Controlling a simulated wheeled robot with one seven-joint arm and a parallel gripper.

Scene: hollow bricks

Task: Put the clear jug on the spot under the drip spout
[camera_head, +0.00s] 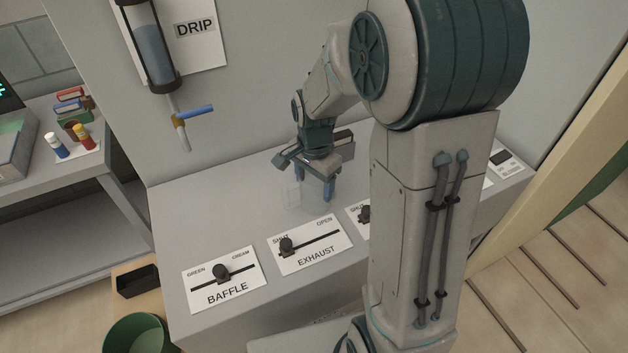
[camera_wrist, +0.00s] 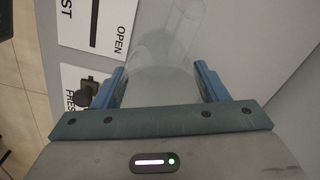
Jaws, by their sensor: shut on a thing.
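The clear jug (camera_wrist: 160,58) is a see-through vessel between the blue fingers of my gripper (camera_wrist: 158,88) in the wrist view. In the head view the jug (camera_head: 292,196) shows only faintly, over the grey counter. My gripper (camera_head: 314,190) points down and is shut on the jug, to the right of the spout. I cannot tell whether the jug touches the counter. The drip spout (camera_head: 180,135) hangs at upper left below a tube of bluish liquid (camera_head: 152,55), with a blue lever (camera_head: 196,111). The spot under the spout is not clearly marked in view.
Slider panels marked BAFFLE (camera_head: 222,281) and EXHAUST (camera_head: 309,246) lie along the counter's front edge; another is partly hidden behind my arm. The counter (camera_head: 195,210) is clear below the spout. A green bin (camera_head: 137,335) stands on the floor at lower left.

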